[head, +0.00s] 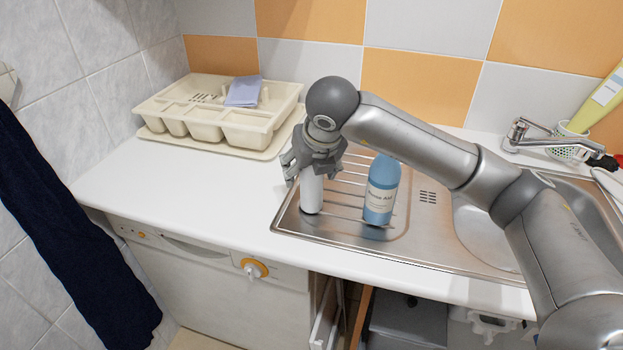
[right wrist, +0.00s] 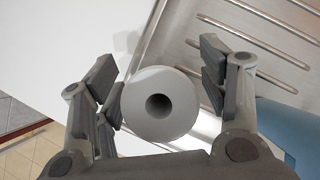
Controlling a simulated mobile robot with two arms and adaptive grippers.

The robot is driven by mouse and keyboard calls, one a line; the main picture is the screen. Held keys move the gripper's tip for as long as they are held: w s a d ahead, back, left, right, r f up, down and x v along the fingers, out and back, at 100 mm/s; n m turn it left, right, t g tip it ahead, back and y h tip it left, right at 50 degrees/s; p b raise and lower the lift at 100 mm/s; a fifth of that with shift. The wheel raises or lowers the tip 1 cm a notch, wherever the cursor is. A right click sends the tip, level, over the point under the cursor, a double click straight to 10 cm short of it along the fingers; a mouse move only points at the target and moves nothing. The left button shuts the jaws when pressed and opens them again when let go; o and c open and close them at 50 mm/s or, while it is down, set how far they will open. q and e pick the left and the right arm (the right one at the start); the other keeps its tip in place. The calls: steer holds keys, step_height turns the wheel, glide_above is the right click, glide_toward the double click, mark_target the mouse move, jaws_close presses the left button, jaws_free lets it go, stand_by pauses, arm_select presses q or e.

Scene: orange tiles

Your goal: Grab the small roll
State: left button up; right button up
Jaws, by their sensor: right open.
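The small roll (head: 311,193) is white and stands upright at the left edge of the sink's drainboard. In the right wrist view its round top end with a dark hole (right wrist: 160,104) shows between the fingers. My right gripper (head: 312,168) comes down over it from above, its fingers around the roll's upper part. The fingers of this gripper also show in the right wrist view (right wrist: 162,85), spread on both sides of the roll, with a gap at least on the right. The gripper is open. My left gripper is not in view.
A blue bottle (head: 381,190) stands on the drainboard just right of the roll. A cream cutlery tray (head: 262,131) with a folded cloth (head: 243,91) lies at the back left. The white counter (head: 200,195) left of the sink is clear. A tap (head: 545,138) stands at the right.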

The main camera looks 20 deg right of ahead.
steer(key=shift+w+f, duration=0.4)
steer(key=shift+f, duration=0.2)
steer(key=c, duration=1.2)
steer(key=shift+r, duration=0.1)
